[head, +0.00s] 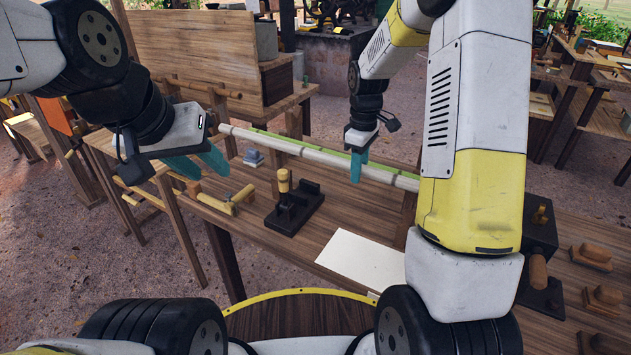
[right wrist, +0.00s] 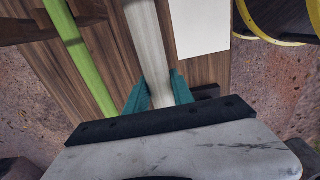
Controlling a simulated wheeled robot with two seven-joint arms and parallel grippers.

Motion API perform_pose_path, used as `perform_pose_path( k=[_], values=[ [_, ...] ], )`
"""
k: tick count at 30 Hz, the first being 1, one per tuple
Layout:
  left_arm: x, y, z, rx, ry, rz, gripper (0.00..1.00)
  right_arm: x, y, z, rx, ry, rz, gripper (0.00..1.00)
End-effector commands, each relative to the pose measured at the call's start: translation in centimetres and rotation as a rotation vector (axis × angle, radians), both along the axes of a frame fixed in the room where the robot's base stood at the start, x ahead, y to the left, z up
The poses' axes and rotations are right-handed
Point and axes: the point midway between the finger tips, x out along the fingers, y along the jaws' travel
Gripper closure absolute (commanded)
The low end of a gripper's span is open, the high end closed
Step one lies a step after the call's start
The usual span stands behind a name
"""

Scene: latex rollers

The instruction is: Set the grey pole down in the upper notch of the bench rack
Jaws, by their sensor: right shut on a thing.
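The long pale grey pole (head: 290,146) runs from upper left to lower right above the bench (head: 345,210). My right gripper (head: 357,166) is shut on it; the right wrist view shows the grey pole (right wrist: 146,45) between the teal fingers. The pole's right end is hidden behind my arm. Wooden uprights of what seems to be the bench rack (head: 222,110) stand by its left end; I cannot tell whether the pole touches them, and no notch shows clearly. My left gripper (head: 202,164) is open and empty, left of the bench and in front of the pole's left end.
A green pole (right wrist: 77,54) lies beside the grey one, farther back. On the bench are a black tool with a wooden knob (head: 293,203), a wooden clamp (head: 227,199) and a white sheet (head: 362,262). Wooden planes (head: 590,256) stand at right.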

Motion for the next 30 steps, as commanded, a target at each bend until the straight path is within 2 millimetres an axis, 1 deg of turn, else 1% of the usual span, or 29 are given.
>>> perform_pose_path(
  k=[6,18,22,30],
  values=[
    [0.0,0.0,0.0,0.000,0.000,0.000,0.64,0.1,0.0,1.9,0.000,-0.005,-0.001,1.00],
    [0.0,0.0,0.0,0.000,0.000,0.000,0.64,0.1,0.0,4.9,0.001,-0.003,0.000,1.00],
    [0.0,0.0,0.0,0.000,0.000,0.000,0.64,0.0,0.0,5.2,0.001,-0.002,0.000,1.00],
    [0.0,0.0,0.0,0.000,0.000,0.000,0.64,0.1,0.0,5.2,0.000,-0.001,0.000,1.00]
  ],
)
